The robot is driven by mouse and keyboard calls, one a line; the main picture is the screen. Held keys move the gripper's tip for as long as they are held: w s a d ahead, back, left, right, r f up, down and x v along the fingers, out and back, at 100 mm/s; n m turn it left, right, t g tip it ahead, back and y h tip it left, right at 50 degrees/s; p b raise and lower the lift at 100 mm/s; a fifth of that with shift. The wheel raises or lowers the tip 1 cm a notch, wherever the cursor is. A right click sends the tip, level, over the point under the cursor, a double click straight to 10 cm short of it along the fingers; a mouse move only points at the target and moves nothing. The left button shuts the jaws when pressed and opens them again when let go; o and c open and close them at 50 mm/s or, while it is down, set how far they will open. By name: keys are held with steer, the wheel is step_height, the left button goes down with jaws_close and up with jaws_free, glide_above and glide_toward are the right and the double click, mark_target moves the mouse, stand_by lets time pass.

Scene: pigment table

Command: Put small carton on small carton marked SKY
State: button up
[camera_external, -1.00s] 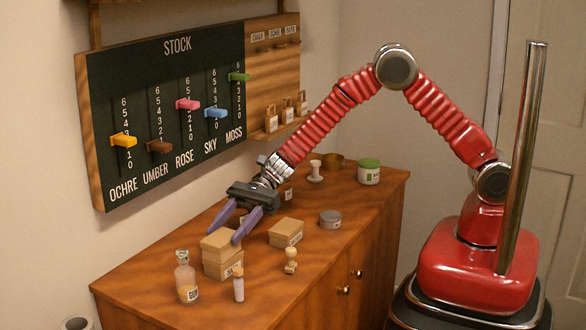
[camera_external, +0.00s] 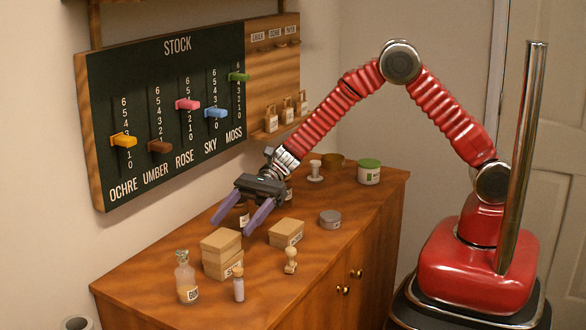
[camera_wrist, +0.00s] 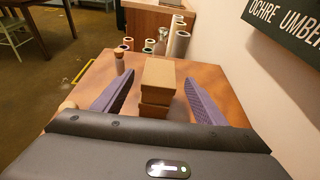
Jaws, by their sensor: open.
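A small tan carton (camera_external: 221,241) sits squarely on top of another small carton (camera_external: 222,267), which has a partly readable label starting with S. The top carton (camera_wrist: 158,73) and the lower one (camera_wrist: 154,106) also show in the wrist view, ahead and between the fingers. My gripper (camera_external: 233,228) is open and empty, its purple fingers spread above and behind the stack, apart from it. A third small carton (camera_external: 286,232) with a label lies to the right of the stack.
A glass bottle (camera_external: 186,280), a small vial (camera_external: 239,286) and a wooden stamp-like piece (camera_external: 290,262) stand near the stack. A grey tin (camera_external: 330,219) and a green-lidded jar (camera_external: 369,172) are farther right. The stock board (camera_external: 170,110) hangs on the wall behind.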

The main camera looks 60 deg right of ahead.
steer(key=v, duration=0.8)
steer(key=shift+d, duration=0.25)
steer(key=shift+r, duration=0.2)
steer(key=s+d+r+n+t+h, duration=0.2)
steer(key=s+d+n+h, duration=0.3)
steer(key=s+d, duration=0.3)
steer(key=s+d+r+n+t+h, duration=0.1)
steer(key=s+d+r+n+h, duration=0.3)
steer(key=d, duration=1.1)
steer(key=s+d+r+n+t+h, duration=0.2)
steer(key=s+d+r+n+h, duration=0.2)
steer(key=s+d+n, duration=0.5)
steer(key=s+d+h, duration=0.1)
steer(key=s+d, duration=0.1)
steer(key=s, duration=0.2)
steer(key=shift+s+d+r+t+h, duration=0.2)
steer(key=shift+s+t+h, duration=0.1)
